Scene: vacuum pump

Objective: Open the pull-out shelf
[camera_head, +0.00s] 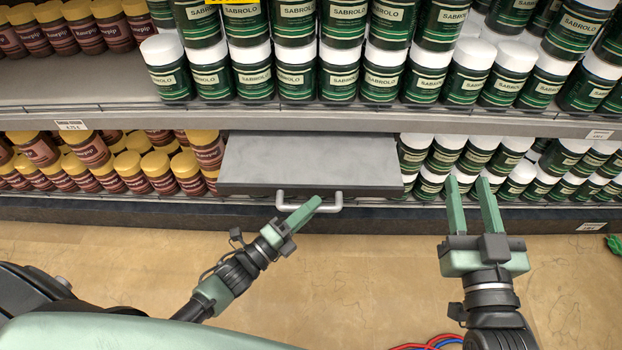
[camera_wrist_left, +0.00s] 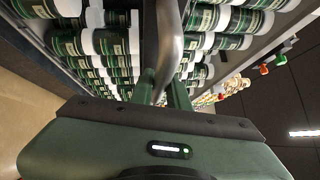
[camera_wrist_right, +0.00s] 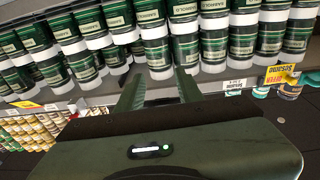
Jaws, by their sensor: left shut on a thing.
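The pull-out shelf (camera_head: 310,162) is a flat grey panel between the brown jars and the green jars on the lower level. It sticks out a little from the shelf front. A metal bar handle (camera_head: 281,202) is on its front edge. My left gripper (camera_head: 313,203) is shut on the handle, near its middle and right part. In the left wrist view the handle (camera_wrist_left: 168,40) runs between the fingers. My right gripper (camera_head: 468,184) is open and empty, right of the pull-out shelf and in front of the lower green jars. Its parted fingers also show in the right wrist view (camera_wrist_right: 160,85).
The upper shelf edge (camera_head: 300,121) runs above the pull-out shelf, with green Sabrolo jars (camera_head: 296,72) standing on it. Brown jars with yellow lids (camera_head: 95,170) stand lower left. Red and blue cables (camera_head: 430,342) show at the bottom.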

